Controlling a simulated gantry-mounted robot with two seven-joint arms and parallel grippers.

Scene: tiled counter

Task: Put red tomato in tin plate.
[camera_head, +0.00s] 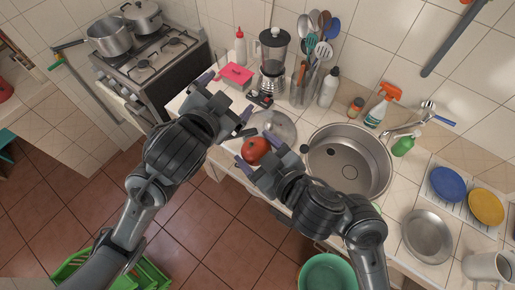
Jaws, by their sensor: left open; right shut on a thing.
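The red tomato (254,150) is between the fingers of my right gripper (259,156), at the front edge of the counter. The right gripper is shut on it. Whether the tomato touches the counter is hard to tell. My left gripper (227,104) is open and empty, up and left of the tomato. A round tin plate (427,237) lies on the counter at the right and looks empty. Another round grey metal disc (276,126), perhaps a lid or plate, lies just behind the tomato, partly hidden by it.
A round sink (348,163) lies between the tomato and the right-hand plate. A blender (272,52), utensils, bottles and a pink box (236,76) stand behind. A rack with a blue plate (446,184) and a yellow plate (486,207) and a mug (487,267) are at right.

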